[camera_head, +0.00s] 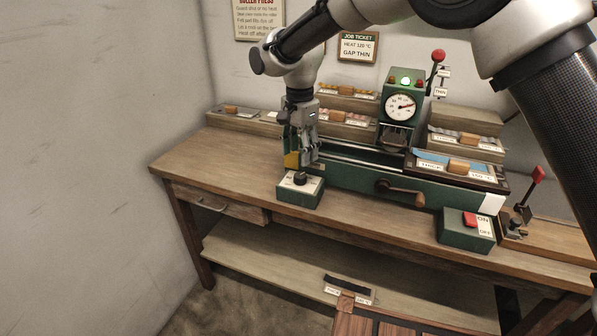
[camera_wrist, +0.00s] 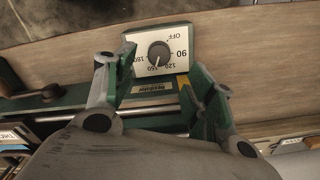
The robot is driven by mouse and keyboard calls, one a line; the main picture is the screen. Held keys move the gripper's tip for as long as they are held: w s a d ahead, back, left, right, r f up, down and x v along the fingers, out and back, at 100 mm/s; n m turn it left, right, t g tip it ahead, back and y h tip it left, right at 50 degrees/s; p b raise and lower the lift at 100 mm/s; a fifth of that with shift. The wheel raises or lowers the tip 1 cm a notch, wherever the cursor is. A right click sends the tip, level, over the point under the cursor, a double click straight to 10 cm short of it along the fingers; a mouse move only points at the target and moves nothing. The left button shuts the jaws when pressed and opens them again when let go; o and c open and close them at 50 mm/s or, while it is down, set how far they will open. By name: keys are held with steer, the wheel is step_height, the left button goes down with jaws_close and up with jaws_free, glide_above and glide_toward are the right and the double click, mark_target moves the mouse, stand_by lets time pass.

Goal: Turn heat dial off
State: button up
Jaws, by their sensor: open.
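The heat dial (camera_head: 300,179) is a dark round knob on a white plate atop a small green box at the table's front edge. In the wrist view the dial (camera_wrist: 159,53) shows marks OFF, 90, 120, 150 and 180 around it. Its pale pointer line faces the 120–150 side, away from OFF; the exact mark is hard to tell. My gripper (camera_head: 299,163) points down just above the dial. In the wrist view my gripper (camera_wrist: 158,72) is open and empty, its fingers spread to either side of the dial plate.
The green roller press (camera_head: 350,177) with gauge (camera_head: 400,106) and crank (camera_head: 405,193) stands right behind the dial box. A red ON/OFF switch box (camera_head: 468,230) and red-handled lever (camera_head: 531,190) are further right. The tabletop left of the dial (camera_head: 225,155) is clear.

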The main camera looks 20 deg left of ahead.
mark_target(300, 175)
step_height(300, 175, down, 8)
steer(key=shift+r, duration=0.15)
stand_by(0.3)
steer(key=c, duration=1.1)
